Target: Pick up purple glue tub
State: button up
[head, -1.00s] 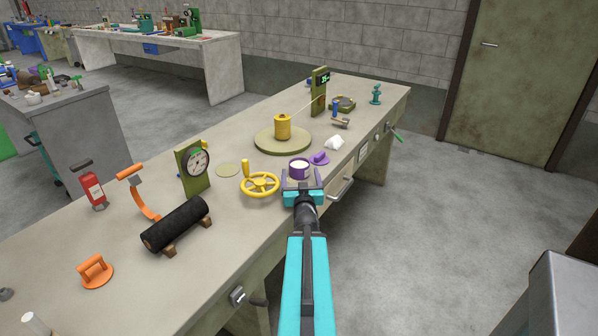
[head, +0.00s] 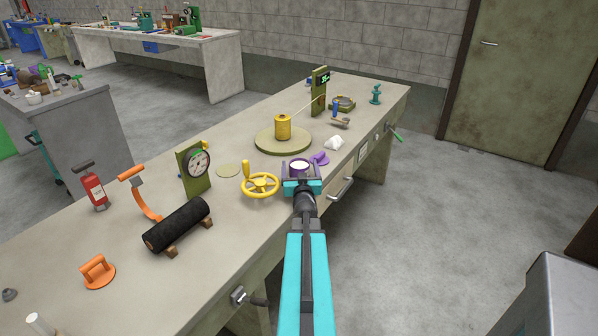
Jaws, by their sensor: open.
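The purple glue tub (head: 299,168) stands upright near the front edge of the workbench, with a pale top. My gripper (head: 300,177) is open at the tub, its fingers reaching to either side of it as seen from behind. The gripper body hides the tub's lower near side, so I cannot tell whether the fingers touch it.
A yellow handwheel (head: 261,185) is close on the left. A purple item (head: 320,158) and a white lump (head: 334,142) lie just right. A yellow cylinder (head: 283,127) stands on a round olive turntable (head: 268,146) behind. A drawer handle (head: 341,190) juts from the bench front.

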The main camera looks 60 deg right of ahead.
aim_at(300, 169)
jog(key=c, duration=1.4)
jog(key=shift+r, duration=0.2)
jog(key=shift+r+p, duration=0.85)
jog(key=shift+r, duration=4)
